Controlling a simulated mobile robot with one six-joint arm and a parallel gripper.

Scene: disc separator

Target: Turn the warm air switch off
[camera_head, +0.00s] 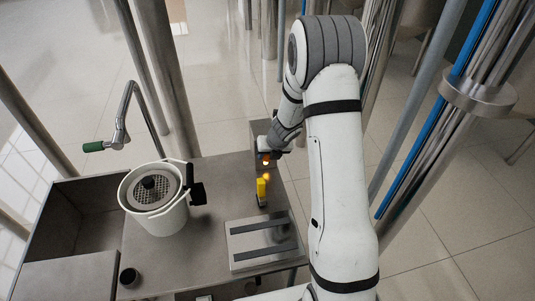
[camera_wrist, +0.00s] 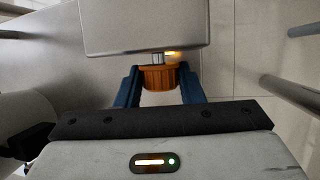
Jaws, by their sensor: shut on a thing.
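The warm air switch looks like an orange ribbed knob (camera_wrist: 158,78) on a short metal shaft, on the side of a grey metal box (camera_wrist: 145,25) in the wrist view. A small yellow-orange light (camera_wrist: 171,54) glows on the box beside the shaft. My gripper (camera_wrist: 159,80) has its two blue fingers on either side of the knob and is shut on it. The knob's markings cannot be read.
A white bucket (camera_head: 158,222) with a perforated grey disc (camera_head: 153,187) stands left on the metal bench (camera_head: 215,185).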

